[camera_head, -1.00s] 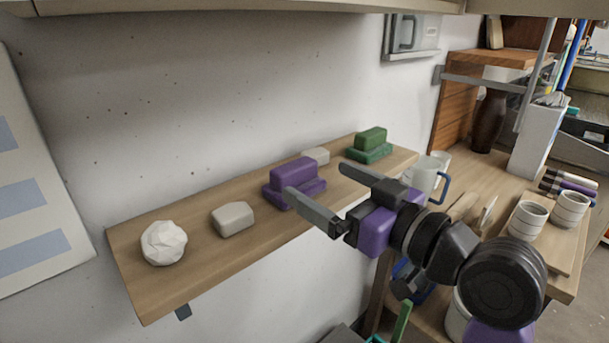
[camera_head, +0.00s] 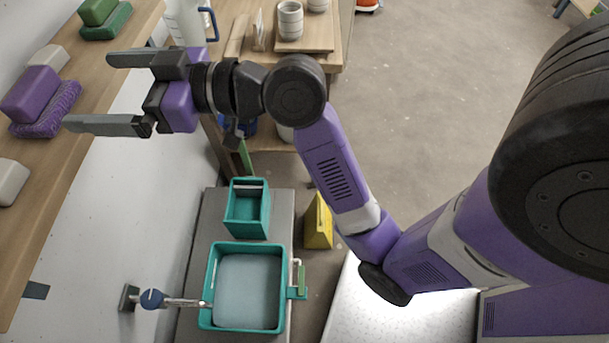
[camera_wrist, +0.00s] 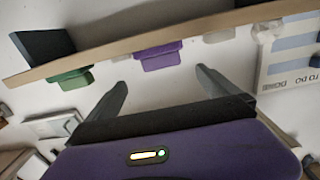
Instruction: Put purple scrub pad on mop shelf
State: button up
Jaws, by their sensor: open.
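The purple scrub pad is a textured purple slab (camera_head: 50,112) with a smoother purple block (camera_head: 30,92) on top, lying on the wooden wall shelf (camera_head: 62,165) at the left. The wrist view shows the purple stack (camera_wrist: 158,52) at the shelf edge, ahead of the fingers. My gripper (camera_head: 90,90) is open and empty, its fingers pointing left toward the stack; in the wrist view the fingers (camera_wrist: 161,78) stand apart with the stack roughly between their lines. They look clear of it. I cannot tell which surface is the mop shelf.
A green stack (camera_head: 104,18) and pale blocks (camera_head: 8,182) share the wall shelf. A white jug (camera_head: 188,22) and cups (camera_head: 290,22) stand beyond. Below are a teal bin (camera_head: 247,208), a teal basin (camera_head: 207,290) and a yellow wedge (camera_head: 318,222). Open floor lies at the upper right.

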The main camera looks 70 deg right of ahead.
jog(key=s+f+m+g+h, duration=0.1)
jog(key=s+f+m+h, duration=0.2)
jog(key=s+f, duration=0.45)
jog(key=s+f+m+h, duration=0.2)
jog(key=s+f, duration=0.2)
jog(key=f, duration=0.6)
jog(key=s+a+f+n, duration=0.1)
jog(key=s, duration=0.8)
jog(key=s+a+f+g, duration=0.1)
jog(key=s+a+f, duration=0.1)
jog(key=s, duration=0.8)
jog(key=shift+s+f+n, duration=0.25)
jog(key=shift+n, duration=0.15)
